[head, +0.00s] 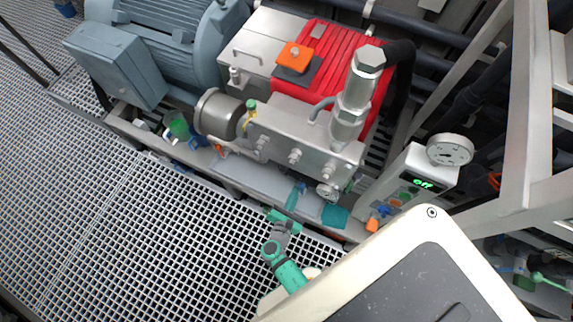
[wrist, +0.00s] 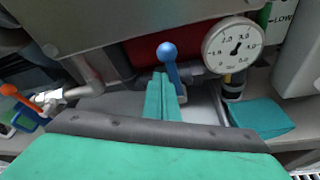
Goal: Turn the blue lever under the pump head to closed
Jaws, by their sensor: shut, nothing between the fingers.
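The blue lever (wrist: 168,56) with its round knob stands up under the pump head (wrist: 130,18) in the wrist view, tilted slightly left. In the head view the pump head (head: 300,132) is the grey block in front of the red housing. My gripper (wrist: 163,78) has its two teal fingers shut together, with nothing between them. Its fingertips are right beside the lever's stem, just below the knob; I cannot tell whether they touch. The lever's lower end is partly hidden by the fingers. In the head view my gripper (head: 296,190) reaches in below the pump head.
A pressure gauge (wrist: 233,47) stands close right of the lever. A teal block (wrist: 262,117) lies below it. An orange-handled valve (wrist: 20,98) is at the left. Grating floor (head: 110,220) is open at left.

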